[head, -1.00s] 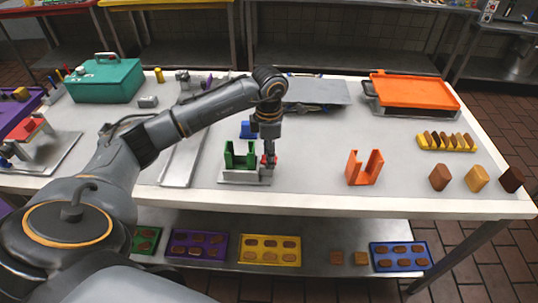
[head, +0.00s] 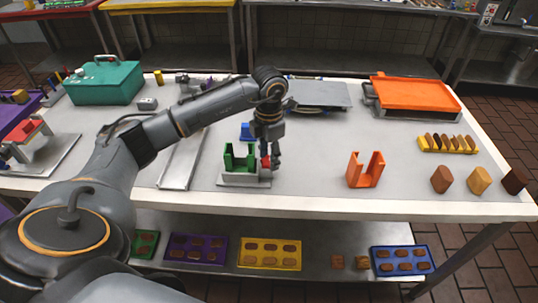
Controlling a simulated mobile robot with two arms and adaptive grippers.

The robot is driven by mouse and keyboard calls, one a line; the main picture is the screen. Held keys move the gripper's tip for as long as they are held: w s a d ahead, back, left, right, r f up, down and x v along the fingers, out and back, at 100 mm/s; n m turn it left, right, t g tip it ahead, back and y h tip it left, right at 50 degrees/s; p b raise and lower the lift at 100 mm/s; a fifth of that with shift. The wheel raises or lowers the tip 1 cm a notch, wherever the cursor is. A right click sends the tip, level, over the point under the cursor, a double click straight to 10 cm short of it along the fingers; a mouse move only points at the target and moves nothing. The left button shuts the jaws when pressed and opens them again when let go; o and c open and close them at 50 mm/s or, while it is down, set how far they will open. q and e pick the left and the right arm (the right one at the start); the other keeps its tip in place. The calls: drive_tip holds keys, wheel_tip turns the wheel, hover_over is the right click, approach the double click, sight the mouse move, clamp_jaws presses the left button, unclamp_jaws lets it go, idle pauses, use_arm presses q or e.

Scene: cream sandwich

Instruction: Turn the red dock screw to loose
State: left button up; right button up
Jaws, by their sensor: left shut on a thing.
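The red dock screw (head: 265,162) is on the right side of a grey dock base (head: 235,180) near the table's front edge. A green U-shaped holder (head: 230,158) stands upright on that base, just left of the screw. My left gripper (head: 271,160) points down at the screw and is shut on it; the fingers partly cover it. The screw's exact angle is too small to read. My right gripper is not in view.
An orange holder (head: 366,170) stands to the right with clear table between. A blue piece (head: 246,131) sits behind the dock. A long metal tray (head: 183,163) lies left. An orange tray (head: 408,93) and bread-like pieces (head: 479,180) are at the right.

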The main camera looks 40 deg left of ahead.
use_arm(q)
drive_tip(key=o, duration=1.2)
drive_tip(key=shift+c, duration=0.2)
drive_tip(key=shift+r, duration=0.15)
wheel_tip(320, 180, up, 12)
